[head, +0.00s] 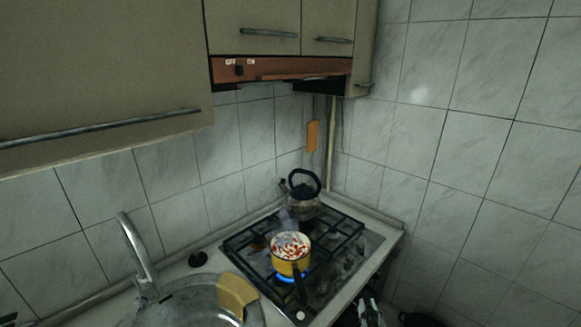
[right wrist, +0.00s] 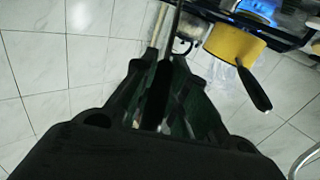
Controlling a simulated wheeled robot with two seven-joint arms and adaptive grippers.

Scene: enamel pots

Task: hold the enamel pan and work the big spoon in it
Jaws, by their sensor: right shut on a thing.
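The yellow enamel pan (head: 288,267) stands upright on the stove over a blue flame. Red and white pieces lie in it. Its black handle (head: 299,291) points toward me. The pan also shows at the upper right of the right wrist view (right wrist: 232,44). My right gripper (head: 370,311) is low in the head view, right of the pan and apart from it. In the right wrist view its fingers are shut on a thin grey rod (right wrist: 177,22), which looks like the big spoon's handle. The spoon's bowl cannot be made out. My left gripper is not in view.
A dark-handled kettle (head: 304,199) stands behind the pan on the stove (head: 345,258). A steel sink (head: 185,305) with a tap (head: 138,250) and a yellow-orange item (head: 237,291) is at left. Cabinets (head: 95,65) hang above. The tiled wall is close on the right.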

